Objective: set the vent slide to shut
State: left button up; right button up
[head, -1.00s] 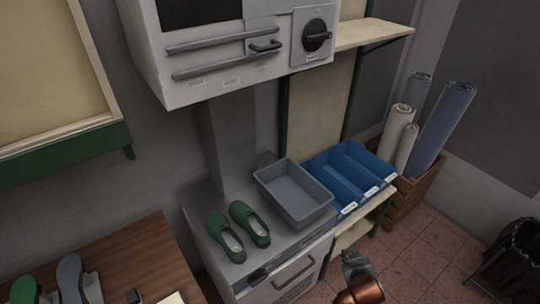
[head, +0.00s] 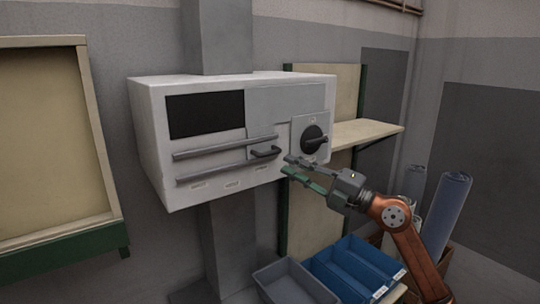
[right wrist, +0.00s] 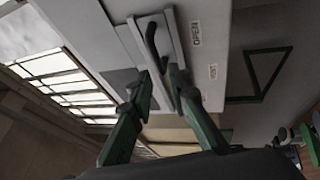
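The vent slide (head: 262,138) is a grey plate with a dark bar handle (head: 265,152). It sits at the right end of two grey rails (head: 210,163) on the front of a white box. My right gripper (head: 286,164) is raised just right of the handle, fingers apart and empty. In the right wrist view the handle (right wrist: 152,45) shows just beyond the open fingertips (right wrist: 157,76), apart from them as far as I can tell. An OPEN label (right wrist: 195,33) is beside it. My left gripper is not in view.
A black rotary knob (head: 313,140) on a plate is right of the slide, close above my right gripper. A wooden shelf (head: 365,133) juts out farther right. Below are a grey tub (head: 290,285) and blue bins (head: 350,270). Fabric rolls (head: 445,215) stand at right.

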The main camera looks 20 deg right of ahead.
aim_at(270, 154)
jog(key=shift+h, duration=0.4)
jog(key=p+x, duration=0.1)
jog(key=x, duration=0.4)
jog(key=r+p+x, duration=0.1)
jog(key=x, duration=0.1)
jog(key=shift+w+p, duration=0.3)
jog(key=shift+p, duration=0.05)
jog(key=shift+w, duration=0.1)
jog(key=shift+c, duration=0.4)
grip_shut()
jog(key=shift+f, duration=0.1)
